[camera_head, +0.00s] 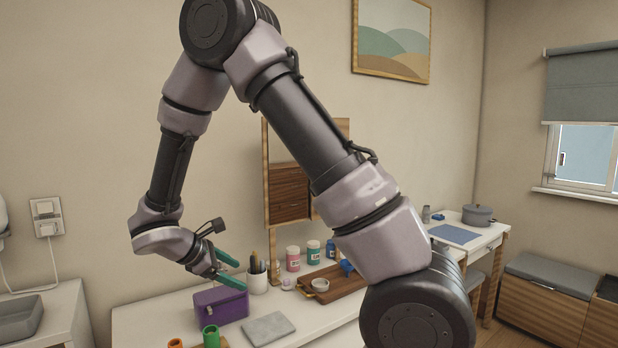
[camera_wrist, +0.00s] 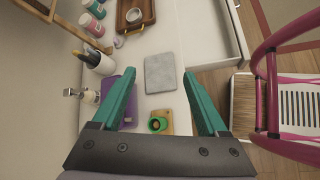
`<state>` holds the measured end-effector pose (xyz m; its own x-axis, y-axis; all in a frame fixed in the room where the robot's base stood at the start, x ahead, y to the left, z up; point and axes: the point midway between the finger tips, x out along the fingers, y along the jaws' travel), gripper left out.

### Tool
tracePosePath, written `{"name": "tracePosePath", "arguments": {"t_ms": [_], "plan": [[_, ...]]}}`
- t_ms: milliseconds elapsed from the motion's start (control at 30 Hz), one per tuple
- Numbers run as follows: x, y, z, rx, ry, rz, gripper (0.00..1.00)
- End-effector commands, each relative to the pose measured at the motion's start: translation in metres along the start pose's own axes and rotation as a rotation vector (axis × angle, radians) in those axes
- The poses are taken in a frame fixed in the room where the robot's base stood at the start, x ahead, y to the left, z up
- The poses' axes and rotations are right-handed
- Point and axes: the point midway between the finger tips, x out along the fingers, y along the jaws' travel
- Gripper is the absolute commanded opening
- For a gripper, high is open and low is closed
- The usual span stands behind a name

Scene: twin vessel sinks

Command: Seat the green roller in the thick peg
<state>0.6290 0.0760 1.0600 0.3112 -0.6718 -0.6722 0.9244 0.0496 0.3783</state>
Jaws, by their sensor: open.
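The green roller (camera_head: 211,336) stands upright at the bottom edge of the head view. In the wrist view the green roller (camera_wrist: 157,125) shows from above as a round shape with a dark hollow, at a tan wooden base (camera_wrist: 167,115). I cannot make out the thick peg for certain. My gripper (camera_head: 238,273) has teal fingers and is open and empty, above the purple box and apart from the roller. In the wrist view the gripper (camera_wrist: 159,76) spreads its fingers to either side of the roller's picture position, well above it.
An orange roller (camera_head: 176,343) stands left of the green one. A purple box (camera_head: 221,307), grey slab (camera_head: 267,329), pen cup (camera_head: 258,279), jars and a wooden tray (camera_head: 337,283) crowd the white counter. A pink-framed chair (camera_wrist: 290,80) is at right in the wrist view.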

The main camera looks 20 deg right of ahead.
Motion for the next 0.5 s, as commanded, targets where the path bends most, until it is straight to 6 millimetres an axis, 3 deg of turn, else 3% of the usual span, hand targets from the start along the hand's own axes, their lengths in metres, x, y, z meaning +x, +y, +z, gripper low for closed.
{"name": "tracePosePath", "arguments": {"t_ms": [33, 200, 500], "plan": [[-0.005, 0.005, 0.029, 0.115, 0.032, -0.06, 0.76], [-0.021, 0.002, 0.106, 0.489, 0.142, -0.26, 0.76], [-0.065, -0.02, 0.213, 1.145, 0.377, -0.541, 0.76]]}}
